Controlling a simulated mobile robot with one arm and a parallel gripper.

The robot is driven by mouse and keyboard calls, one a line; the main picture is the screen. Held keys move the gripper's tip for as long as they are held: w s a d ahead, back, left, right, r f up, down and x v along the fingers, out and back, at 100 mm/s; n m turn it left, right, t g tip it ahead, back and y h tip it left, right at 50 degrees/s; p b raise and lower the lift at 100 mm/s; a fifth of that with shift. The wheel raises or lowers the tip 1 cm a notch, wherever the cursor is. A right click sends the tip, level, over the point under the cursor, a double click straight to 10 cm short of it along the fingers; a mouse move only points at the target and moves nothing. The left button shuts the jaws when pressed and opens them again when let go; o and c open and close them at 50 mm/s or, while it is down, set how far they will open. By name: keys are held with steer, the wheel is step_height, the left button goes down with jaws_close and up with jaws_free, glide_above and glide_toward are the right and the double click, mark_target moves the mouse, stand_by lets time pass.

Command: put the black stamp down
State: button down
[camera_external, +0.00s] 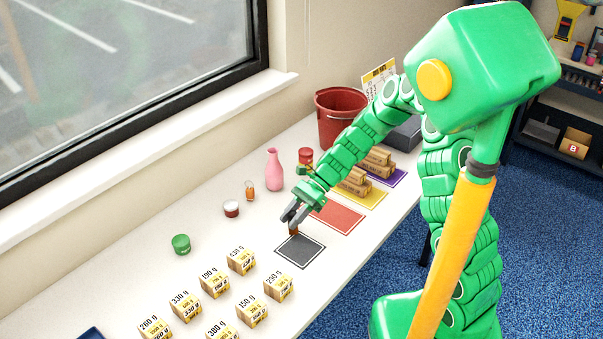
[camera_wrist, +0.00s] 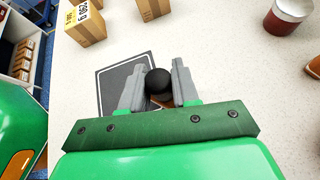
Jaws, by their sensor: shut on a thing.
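In the wrist view the stamp's round black knob (camera_wrist: 158,81) sits between the two grey fingers of my gripper (camera_wrist: 157,88). A small brownish part of the stamp (camera_external: 294,231) shows below the fingers in the external view. The stamp is at the back edge of the dark grey mat (camera_external: 301,252), which has a white border. The mat also shows in the wrist view (camera_wrist: 113,84), partly behind the fingers. I cannot tell whether the stamp touches a surface.
A red mat (camera_external: 340,216) lies right of the dark one, then a yellow mat (camera_external: 374,198) with stacked brown cartons. Several weight-marked boxes (camera_external: 241,261) stand to the left. A pink vase (camera_external: 274,170), a small jar (camera_external: 231,208) and a green tin (camera_external: 181,244) stand behind.

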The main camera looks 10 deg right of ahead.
steer(key=shift+f, duration=0.35)
steer(key=c, duration=0.8)
jaws_free()
steer(key=shift+r, duration=0.45)
steer(key=v, duration=1.2)
steer(key=shift+s+d+r, duration=0.1)
